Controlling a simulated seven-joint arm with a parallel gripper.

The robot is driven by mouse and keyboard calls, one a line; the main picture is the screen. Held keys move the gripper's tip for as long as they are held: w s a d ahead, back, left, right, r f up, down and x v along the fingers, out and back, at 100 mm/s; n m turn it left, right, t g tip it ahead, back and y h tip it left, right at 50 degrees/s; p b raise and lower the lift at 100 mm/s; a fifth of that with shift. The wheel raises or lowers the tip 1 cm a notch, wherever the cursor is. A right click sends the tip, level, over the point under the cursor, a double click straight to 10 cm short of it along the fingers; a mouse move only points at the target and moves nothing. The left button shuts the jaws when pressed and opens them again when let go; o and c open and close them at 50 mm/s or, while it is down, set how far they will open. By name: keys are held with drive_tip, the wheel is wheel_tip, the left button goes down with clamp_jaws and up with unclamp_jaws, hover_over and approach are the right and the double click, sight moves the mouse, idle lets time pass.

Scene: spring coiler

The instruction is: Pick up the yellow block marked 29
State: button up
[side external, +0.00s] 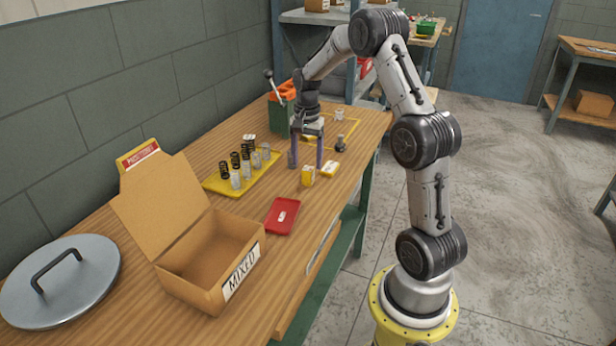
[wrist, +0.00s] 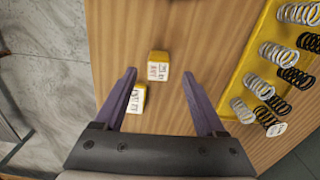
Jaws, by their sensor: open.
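Two small yellow blocks with white printed labels are on the wooden bench. One block (side external: 308,175) stands between and just ahead of my fingertips; it also shows in the wrist view (wrist: 158,66). The other block (side external: 329,168) is beside one finger; in the wrist view it (wrist: 137,99) lies close to the left finger and is partly hidden by it. The label print is too small for me to read a 29 with certainty. My gripper (side external: 306,163) points down, open and empty, with fingers apart in the wrist view (wrist: 159,75).
A yellow tray (side external: 212,187) holds several black and silver springs, to the right in the wrist view. A red tray (side external: 276,227), an open cardboard box marked MIXED (side external: 205,291) and a round metal lid (side external: 60,300) are on the bench. Bare wood surrounds the blocks.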

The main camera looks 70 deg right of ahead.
sight(308, 169)
drive_tip(key=shift+s+f, duration=0.1)
drive_tip(key=shift+f, duration=2.65)
clamp_jaws()
